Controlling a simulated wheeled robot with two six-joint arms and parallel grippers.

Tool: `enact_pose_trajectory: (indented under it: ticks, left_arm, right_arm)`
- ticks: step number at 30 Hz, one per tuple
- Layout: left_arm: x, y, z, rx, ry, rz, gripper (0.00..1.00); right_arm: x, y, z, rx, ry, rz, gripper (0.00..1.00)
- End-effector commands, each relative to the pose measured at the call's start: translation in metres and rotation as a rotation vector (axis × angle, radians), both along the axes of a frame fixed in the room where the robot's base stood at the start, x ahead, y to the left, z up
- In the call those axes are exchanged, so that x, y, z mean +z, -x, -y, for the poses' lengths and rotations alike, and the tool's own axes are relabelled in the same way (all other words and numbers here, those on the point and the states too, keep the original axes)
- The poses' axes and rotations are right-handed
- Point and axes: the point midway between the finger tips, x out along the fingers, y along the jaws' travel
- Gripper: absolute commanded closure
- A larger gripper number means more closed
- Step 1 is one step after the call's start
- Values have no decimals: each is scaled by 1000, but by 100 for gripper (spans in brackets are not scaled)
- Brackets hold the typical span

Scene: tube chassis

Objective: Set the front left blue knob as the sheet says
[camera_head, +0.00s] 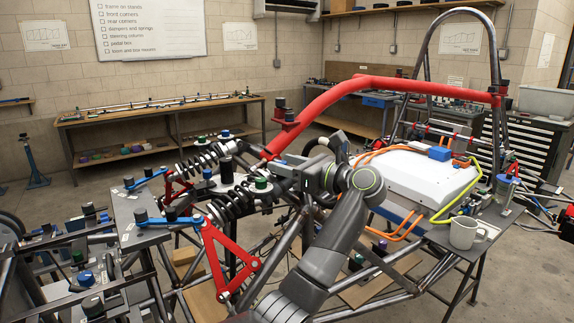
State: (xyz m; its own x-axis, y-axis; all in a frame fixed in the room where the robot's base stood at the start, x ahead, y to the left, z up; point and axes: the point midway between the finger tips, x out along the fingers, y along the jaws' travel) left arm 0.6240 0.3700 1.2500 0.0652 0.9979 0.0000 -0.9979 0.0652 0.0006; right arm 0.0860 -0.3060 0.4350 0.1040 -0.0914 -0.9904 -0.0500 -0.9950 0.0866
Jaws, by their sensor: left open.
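My left gripper (266,173) reaches in from the right of the front dampers, its jaws pointing left. It is open, close to the green knob (261,184) on the nearer damper. A blue knob (207,174) shows just left of that, near the black spring (236,203). Farther back, another blue knob (225,133) and a green knob (202,138) sit by the second spring. I cannot tell which blue knob is the front left one. Paper sheets (47,36) and (240,36) hang on the wall, their settings too small to read. My right gripper is out of view.
Red suspension arms (222,262) and the red chassis tube (345,96) surround the dampers. A white box (410,175) with orange cables lies right of my arm. A mug (465,233) stands on the right table.

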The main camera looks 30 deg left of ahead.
Motion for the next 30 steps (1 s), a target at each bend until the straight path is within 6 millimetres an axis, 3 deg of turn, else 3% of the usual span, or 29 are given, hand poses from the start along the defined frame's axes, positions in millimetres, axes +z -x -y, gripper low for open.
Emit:
enact_pose_trajectory:
  ticks: [5, 8, 21, 30]
  left_arm:
    - [-3, 0, 16, -4, 3, 2, 55]
    - [-4, 2, 35, -5, 4, 2, 55]
    - [-3, 8, 140, -4, 1, -1, 55]
    - [-1, 11, 172, 0, 1, 0, 55]
  right_arm:
    - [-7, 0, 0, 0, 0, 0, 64]
    - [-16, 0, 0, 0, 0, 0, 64]
    - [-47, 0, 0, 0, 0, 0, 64]
    - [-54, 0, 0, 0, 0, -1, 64]
